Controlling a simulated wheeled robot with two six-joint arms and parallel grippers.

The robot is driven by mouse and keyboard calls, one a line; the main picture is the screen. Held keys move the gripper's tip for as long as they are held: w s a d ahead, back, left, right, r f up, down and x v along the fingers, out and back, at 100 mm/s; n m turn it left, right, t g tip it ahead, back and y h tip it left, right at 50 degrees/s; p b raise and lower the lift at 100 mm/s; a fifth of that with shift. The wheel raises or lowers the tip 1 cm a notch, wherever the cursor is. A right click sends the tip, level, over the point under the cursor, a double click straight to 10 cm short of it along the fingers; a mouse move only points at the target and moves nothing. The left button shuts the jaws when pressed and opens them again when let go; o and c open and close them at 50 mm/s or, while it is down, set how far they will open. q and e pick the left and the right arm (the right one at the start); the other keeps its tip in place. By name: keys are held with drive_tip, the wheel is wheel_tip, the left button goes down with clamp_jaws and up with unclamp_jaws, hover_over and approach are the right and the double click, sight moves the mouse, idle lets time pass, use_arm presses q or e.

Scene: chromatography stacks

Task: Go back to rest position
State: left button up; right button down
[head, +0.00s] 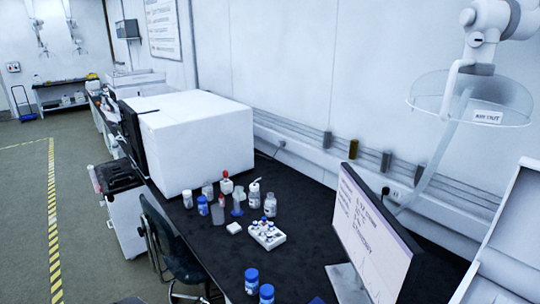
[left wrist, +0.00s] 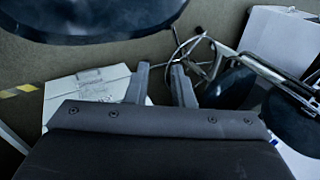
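My left gripper (left wrist: 161,74) shows in the left wrist view. Its two grey fingers stand apart with a clear gap, and nothing is held between them. Beyond the fingertips are a grey-brown floor, a pale boxy unit (left wrist: 85,92) and metal chair legs (left wrist: 205,58). Neither of my grippers shows in the head view. My right gripper is in no frame.
A black bench (head: 210,255) holds a white instrument (head: 200,135), several bottles, a white vial rack (head: 266,238) and a monitor (head: 372,238). A dark chair (head: 172,250) stands at its front edge. Open floor (head: 95,215) lies left.

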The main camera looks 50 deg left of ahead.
use_arm(q)
drive_tip(key=d+f+n+h, duration=0.15)
drive_tip(key=d+f, duration=0.35)
drive_tip(key=d, duration=1.2)
drive_tip(key=d+f+h, duration=0.3)
drive_tip(key=d+f, duration=0.2)
drive_tip(key=d, duration=1.2)
wheel_tip(320, 180, down, 15)
drive_tip(key=b, duration=1.4)
drive_tip(key=shift+s+a+b, duration=0.3)
drive_tip(key=shift+a, duration=0.05)
